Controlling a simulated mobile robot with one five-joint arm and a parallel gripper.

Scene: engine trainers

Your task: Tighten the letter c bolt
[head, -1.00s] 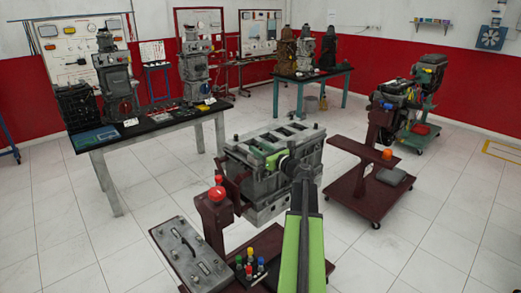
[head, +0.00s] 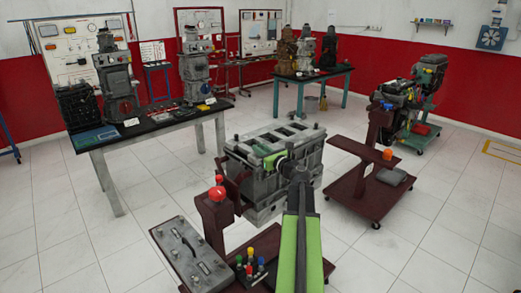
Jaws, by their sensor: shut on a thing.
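The grey engine block (head: 240,150) stands on a dark red stand in the middle of the head view, with a row of dark openings along its top. My green and dark arm reaches up to it from the bottom. The letter c bolt cannot be told apart at this size, and my arm covers part of the block's near face.
A red knob (head: 216,194) tops the stand's near post. A grey control box (head: 190,256) and several colour-capped tools (head: 250,265) sit in front. A table (head: 160,125) with engine models stands behind left, an engine trolley (head: 372,196) at right. Floor between them is clear.

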